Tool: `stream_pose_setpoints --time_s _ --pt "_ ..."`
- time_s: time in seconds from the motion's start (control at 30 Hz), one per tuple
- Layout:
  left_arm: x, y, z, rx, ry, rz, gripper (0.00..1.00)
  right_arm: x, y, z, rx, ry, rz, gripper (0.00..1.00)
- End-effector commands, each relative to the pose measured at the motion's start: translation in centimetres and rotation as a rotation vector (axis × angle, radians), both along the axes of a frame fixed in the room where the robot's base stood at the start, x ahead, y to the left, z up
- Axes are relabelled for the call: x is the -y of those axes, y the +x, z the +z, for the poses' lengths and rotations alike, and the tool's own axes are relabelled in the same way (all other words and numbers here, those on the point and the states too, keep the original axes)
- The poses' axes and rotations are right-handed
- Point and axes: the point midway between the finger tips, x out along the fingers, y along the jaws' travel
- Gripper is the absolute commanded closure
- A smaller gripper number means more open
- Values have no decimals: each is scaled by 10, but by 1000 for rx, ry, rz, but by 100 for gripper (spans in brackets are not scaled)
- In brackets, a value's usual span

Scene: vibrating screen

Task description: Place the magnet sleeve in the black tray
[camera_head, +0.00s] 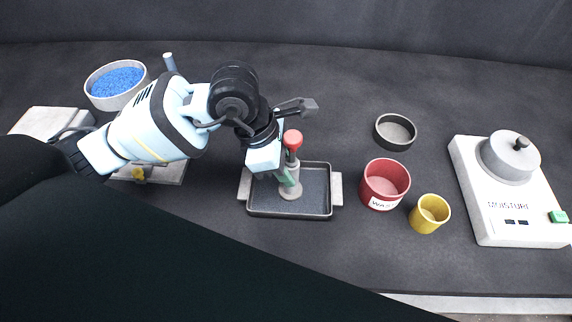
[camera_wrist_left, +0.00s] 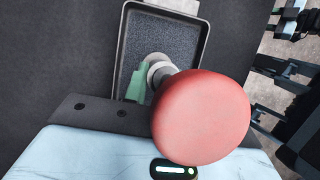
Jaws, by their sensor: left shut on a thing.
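The magnet sleeve is a grey rod with a red knob (camera_head: 292,139) on top and a wide round foot (camera_head: 291,192). It stands about upright. My left gripper (camera_head: 288,174) is shut on its shaft, with a green finger pad beside it. The black tray (camera_head: 317,190) is directly below, and the foot appears inside its outline, at or just above the floor; I cannot tell whether it touches. In the left wrist view, the red knob (camera_wrist_left: 202,117) hides most of the shaft, and the tray (camera_wrist_left: 190,32) lies behind. My right gripper is not in view.
Right of the tray stand a red cup (camera_head: 385,182), a yellow cup (camera_head: 428,214), a dark round dish (camera_head: 395,132) and a white moisture meter (camera_head: 482,205). A bowl of blue grains (camera_head: 117,84) is back left. The back middle of the table is clear.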

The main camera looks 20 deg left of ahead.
Motion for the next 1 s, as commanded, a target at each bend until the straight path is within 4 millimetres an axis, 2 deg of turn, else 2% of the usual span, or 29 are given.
stream_pose_setpoints --time_s 0.27,0.3,0.47,0.77,0.87,1.0 --pt "0 0 -2 0 0 0 98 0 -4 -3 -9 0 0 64" --pt "0 0 -3 0 1 0 71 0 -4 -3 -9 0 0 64" --pt "0 0 -2 0 0 0 52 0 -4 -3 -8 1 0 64" --pt "0 0 0 1 0 0 52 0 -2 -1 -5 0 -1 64" --pt "-2 0 7 3 0 1 52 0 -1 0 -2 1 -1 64" --pt "-10 -2 26 5 1 1 52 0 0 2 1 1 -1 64"
